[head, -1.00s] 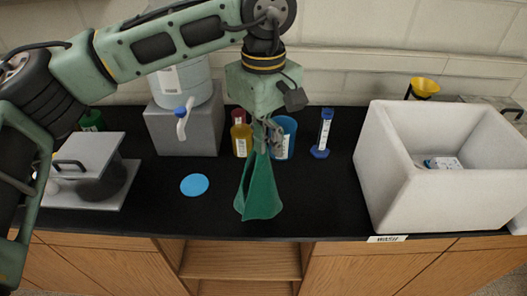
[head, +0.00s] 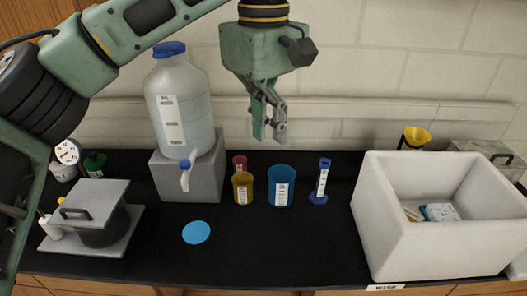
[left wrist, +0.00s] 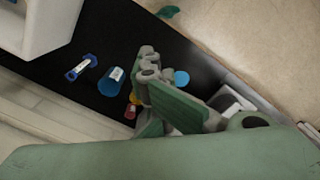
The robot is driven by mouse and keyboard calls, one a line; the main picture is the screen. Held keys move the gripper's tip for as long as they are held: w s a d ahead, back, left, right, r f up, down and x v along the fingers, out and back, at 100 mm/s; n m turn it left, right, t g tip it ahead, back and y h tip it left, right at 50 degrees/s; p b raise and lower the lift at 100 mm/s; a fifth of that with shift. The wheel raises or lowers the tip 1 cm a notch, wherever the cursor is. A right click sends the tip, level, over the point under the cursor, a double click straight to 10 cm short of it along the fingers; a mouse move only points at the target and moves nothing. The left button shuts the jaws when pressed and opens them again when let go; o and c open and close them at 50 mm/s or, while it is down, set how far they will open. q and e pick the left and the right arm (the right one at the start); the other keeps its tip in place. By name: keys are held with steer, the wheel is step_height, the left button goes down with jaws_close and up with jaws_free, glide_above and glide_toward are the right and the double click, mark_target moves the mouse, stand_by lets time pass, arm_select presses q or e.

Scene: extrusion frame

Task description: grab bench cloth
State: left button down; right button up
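The green bench cloth no longer shows in the head view. A small green cloth-like piece (left wrist: 168,12) lies on the tan surface beyond the bench edge in the left wrist view; it is likely the cloth. My left gripper (head: 269,136) hangs high above the back of the bench, in front of the wall. Its fingers point down and look apart, with no cloth hanging from them. In the left wrist view the fingers (left wrist: 148,72) partly hide the bench. My right gripper is not in view.
The black bench holds a large bottle (head: 180,105) on a grey block (head: 205,170), yellow (head: 243,188) and blue (head: 281,186) beakers, a blue-based cylinder (head: 321,183), a blue disc (head: 196,232) and a white basin (head: 420,245). The front middle is clear.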

arm_select(q)
step_height(320, 180, up, 10)
steer(key=shift+f, duration=0.15)
stand_by(0.4)
steer(key=c, duration=2.5)
jaws_free()
steer(key=shift+c, duration=0.2)
steer(key=o, duration=0.4)
steer(key=shift+s, duration=0.1)
steer(key=o, duration=0.8)
steer(key=o, duration=0.4)
steer(key=shift+f, duration=0.1)
steer(key=shift+c, duration=0.2)
